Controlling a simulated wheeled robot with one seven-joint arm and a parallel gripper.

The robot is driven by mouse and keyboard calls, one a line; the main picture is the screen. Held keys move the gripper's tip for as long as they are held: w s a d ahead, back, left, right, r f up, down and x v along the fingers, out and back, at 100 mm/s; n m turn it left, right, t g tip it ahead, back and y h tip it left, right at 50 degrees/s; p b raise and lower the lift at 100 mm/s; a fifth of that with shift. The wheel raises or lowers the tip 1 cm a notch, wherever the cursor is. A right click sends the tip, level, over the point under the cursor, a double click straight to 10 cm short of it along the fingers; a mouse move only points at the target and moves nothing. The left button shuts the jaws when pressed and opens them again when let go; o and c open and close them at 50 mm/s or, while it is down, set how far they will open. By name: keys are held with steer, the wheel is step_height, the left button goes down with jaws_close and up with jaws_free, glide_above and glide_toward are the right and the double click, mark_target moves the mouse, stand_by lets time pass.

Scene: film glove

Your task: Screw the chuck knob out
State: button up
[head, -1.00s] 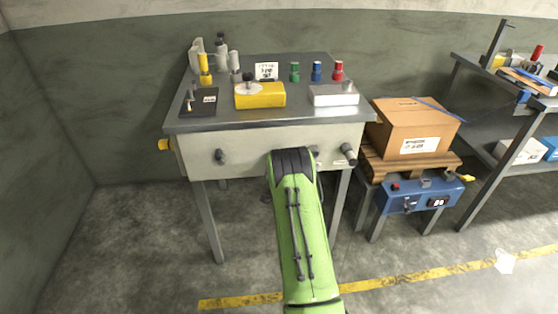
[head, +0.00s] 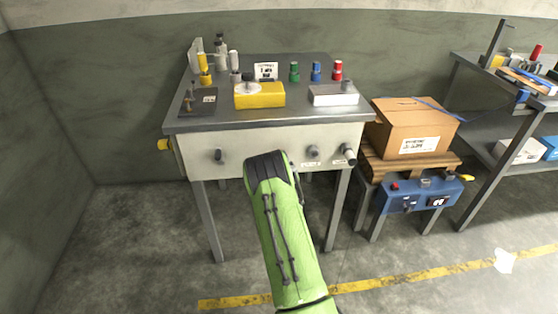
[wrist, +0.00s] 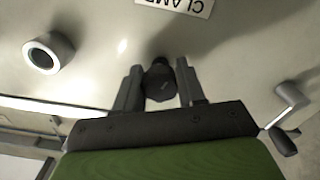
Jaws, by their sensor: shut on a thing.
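In the wrist view, my gripper (wrist: 160,88) is shut on a dark round knob (wrist: 160,80) that sticks out of a pale panel, one finger on each side of it. A white label (wrist: 175,5) by this knob, partly cut off, reads upside down as "CLAMP". No label naming the chuck shows, so I cannot tell from lettering that this is the chuck knob. In the head view, my green arm hides the gripper and the held knob in front of the bench's front panel (head: 240,140).
A crank (wrist: 290,105) and a ringed grey cylinder (wrist: 48,53) flank the held knob. The crank also shows in the head view (head: 219,156). A grey tube (head: 348,153) projects at the panel's right end. A cardboard box (head: 412,130) stands right of the bench. Floor at left is clear.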

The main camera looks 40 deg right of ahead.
steer(key=n, duration=1.3)
steer(key=shift+r+n, duration=0.1)
steer(key=shift+n, duration=0.3)
steer(key=n+p, duration=0.1)
steer(key=n, duration=0.5)
steer(key=shift+r, duration=0.2)
steer(key=n+p, duration=0.1)
steer(key=n, duration=0.2)
steer(key=shift+r+n, duration=0.1)
steer(key=shift+n, duration=0.3)
steer(key=shift+r+n+p, duration=0.1)
steer(key=shift+n+p, duration=0.65)
steer(key=shift+n, duration=1.05)
steer(key=shift+w, duration=0.1)
steer(key=o, duration=0.7)
steer(key=shift+c, duration=0.2)
steer(key=o, duration=0.4)
steer(key=shift+d, duration=0.1)
steer(key=shift+f, duration=0.2)
